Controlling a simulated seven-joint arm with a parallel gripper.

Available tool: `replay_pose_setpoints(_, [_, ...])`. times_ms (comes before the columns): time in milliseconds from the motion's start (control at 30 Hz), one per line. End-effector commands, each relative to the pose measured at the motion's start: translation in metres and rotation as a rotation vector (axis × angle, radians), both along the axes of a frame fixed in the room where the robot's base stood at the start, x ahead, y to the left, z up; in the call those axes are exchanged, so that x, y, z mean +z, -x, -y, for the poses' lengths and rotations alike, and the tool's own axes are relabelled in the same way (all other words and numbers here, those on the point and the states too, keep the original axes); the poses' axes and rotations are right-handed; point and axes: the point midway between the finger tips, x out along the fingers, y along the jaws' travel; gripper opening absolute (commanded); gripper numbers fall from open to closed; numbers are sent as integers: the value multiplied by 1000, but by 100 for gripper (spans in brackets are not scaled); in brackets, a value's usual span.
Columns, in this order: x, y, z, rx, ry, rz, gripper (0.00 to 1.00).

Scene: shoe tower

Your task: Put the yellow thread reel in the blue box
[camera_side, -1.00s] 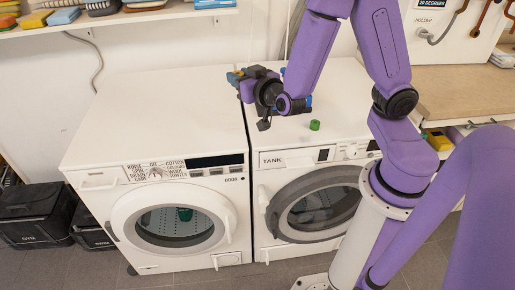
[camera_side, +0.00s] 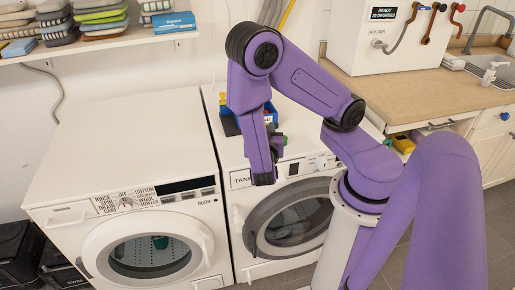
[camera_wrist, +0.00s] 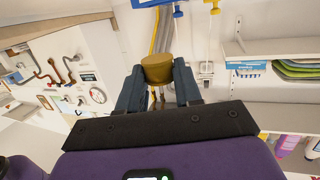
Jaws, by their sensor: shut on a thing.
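My gripper (camera_wrist: 159,68) is shut on a yellow thread reel (camera_wrist: 157,70). The reel sits between the two dark fingertips in the wrist view and looks golden-brown there. In the side view the fingers and the held reel are mostly hidden behind my purple wrist. The blue box (camera_side: 229,123) stands on the right washing machine, partly covered by my arm. Small yellow and red things show at its back. A blue strip (camera_wrist: 155,3) is cut off at the top of the wrist view; I cannot tell whether it is the box.
A green piece (camera_side: 284,140) shows just right of my wrist, on or above the right machine (camera_side: 315,145). The left machine's top (camera_side: 130,140) is clear. A wall shelf (camera_side: 110,43) with stacked cloths and a blue packet is at upper left. A counter (camera_side: 405,85) lies right.

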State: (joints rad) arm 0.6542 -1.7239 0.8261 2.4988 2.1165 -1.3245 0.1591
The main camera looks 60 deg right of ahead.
Motion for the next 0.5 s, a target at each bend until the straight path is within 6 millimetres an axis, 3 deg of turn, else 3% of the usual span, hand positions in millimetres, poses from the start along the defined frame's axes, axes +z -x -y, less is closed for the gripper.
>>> replay_pose_setpoints(200, [-1,45,13,-196,1,-1,6])
replay_pose_setpoints(500, [1,69,18,-296,-1,-1,6])
